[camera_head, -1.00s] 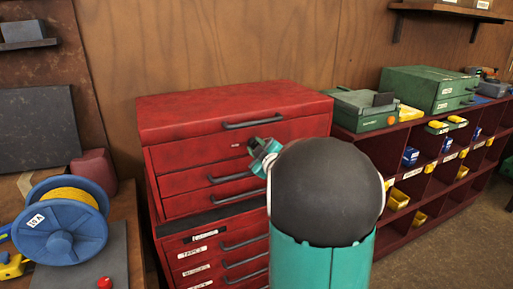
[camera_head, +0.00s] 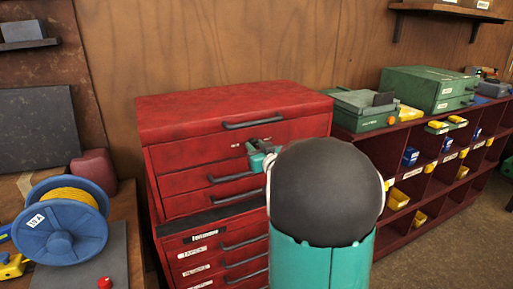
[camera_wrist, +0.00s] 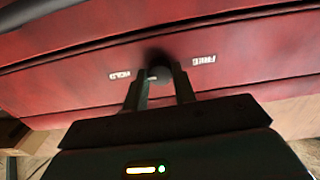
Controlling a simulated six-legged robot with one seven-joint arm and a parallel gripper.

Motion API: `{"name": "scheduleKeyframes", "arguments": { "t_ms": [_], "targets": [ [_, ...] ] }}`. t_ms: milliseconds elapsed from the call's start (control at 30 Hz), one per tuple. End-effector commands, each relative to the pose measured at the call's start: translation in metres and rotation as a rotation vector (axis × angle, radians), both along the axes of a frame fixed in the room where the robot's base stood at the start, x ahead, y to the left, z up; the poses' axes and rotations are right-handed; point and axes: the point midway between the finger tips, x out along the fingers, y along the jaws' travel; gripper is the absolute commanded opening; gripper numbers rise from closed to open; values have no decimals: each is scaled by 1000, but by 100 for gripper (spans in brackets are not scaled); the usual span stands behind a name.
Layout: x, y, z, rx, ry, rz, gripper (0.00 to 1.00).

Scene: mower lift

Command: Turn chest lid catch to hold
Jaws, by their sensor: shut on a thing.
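The red tool chest (camera_head: 235,108) stands with its lid closed against the wooden wall. In the wrist view a small dark lid catch (camera_wrist: 158,72) sits on its red front, between a white HOLD label (camera_wrist: 120,75) on the left and a white FREE label (camera_wrist: 202,60) on the right, both upside down. My gripper (camera_wrist: 160,84) is shut on the catch, one finger on each side. The fingers partly hide it, so its exact angle is unclear. In the head view my gripper (camera_head: 258,156) is at the chest's upper front, and my arm hides the catch.
Drawers with dark handles (camera_head: 236,177) lie below and left of my gripper. A blue cable reel (camera_head: 60,243) stands on the bench at left. A red shelf unit (camera_head: 430,189) with bins stands at right, with green cases (camera_head: 428,87) on top. Floor shows at lower right.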

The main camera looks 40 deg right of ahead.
Motion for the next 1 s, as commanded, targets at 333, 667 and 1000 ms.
{"name": "scheduleKeyframes", "arguments": {
  "t_ms": [333, 667, 1000],
  "targets": [
    [-1, 0, -1, 49, -11, -1, 4],
    [-1, 0, -1, 48, -11, -1, 37],
    [-1, 0, 0, 46, -13, 0, 49]
  ]
}}
